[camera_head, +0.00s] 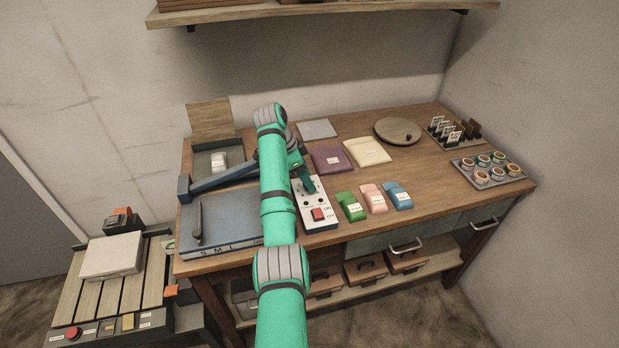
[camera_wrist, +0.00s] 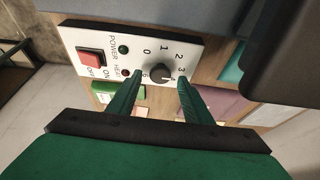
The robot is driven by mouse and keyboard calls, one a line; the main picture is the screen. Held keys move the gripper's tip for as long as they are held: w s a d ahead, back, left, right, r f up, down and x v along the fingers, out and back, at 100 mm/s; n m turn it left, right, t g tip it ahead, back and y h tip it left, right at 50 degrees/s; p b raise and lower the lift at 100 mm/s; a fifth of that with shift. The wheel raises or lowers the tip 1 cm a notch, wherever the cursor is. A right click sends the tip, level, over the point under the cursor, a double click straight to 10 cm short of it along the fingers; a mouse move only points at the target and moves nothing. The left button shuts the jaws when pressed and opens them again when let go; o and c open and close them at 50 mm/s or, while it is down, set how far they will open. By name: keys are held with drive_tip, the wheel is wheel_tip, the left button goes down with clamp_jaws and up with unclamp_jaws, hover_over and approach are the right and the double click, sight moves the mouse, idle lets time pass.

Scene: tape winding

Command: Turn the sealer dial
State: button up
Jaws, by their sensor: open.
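The sealer's white control panel (camera_head: 325,219) stands on the bench, and it fills the upper middle of the wrist view (camera_wrist: 75,38). The dark round dial (camera_wrist: 159,74) is on it, with numbers around it; I cannot surely tell its setting. My gripper (camera_wrist: 160,80) is open, with one green fingertip on each side of the dial in the wrist view. I cannot tell whether they touch it. In the head view my gripper (camera_head: 307,183) is over the panel and hides the dial. The blue-grey sealer bed (camera_head: 228,220) lies left of my arm.
A red power switch (camera_wrist: 90,60) and two small lamps are beside the dial. Green (camera_head: 350,206), pink (camera_head: 373,198) and blue (camera_head: 397,195) packets lie right of the panel. The sealer's long arm (camera_head: 222,180) is raised behind the bed. The bench's right middle is clear.

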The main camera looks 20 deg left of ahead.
drive_tip(key=shift+s+a+r, duration=0.15)
drive_tip(key=shift+a+r, duration=0.15)
drive_tip(key=shift+a, duration=0.15)
drive_tip(key=v, duration=1)
drive_tip(key=shift+d, duration=0.3)
drive_tip(key=shift+r, duration=0.1)
drive_tip(key=shift+w, duration=0.25)
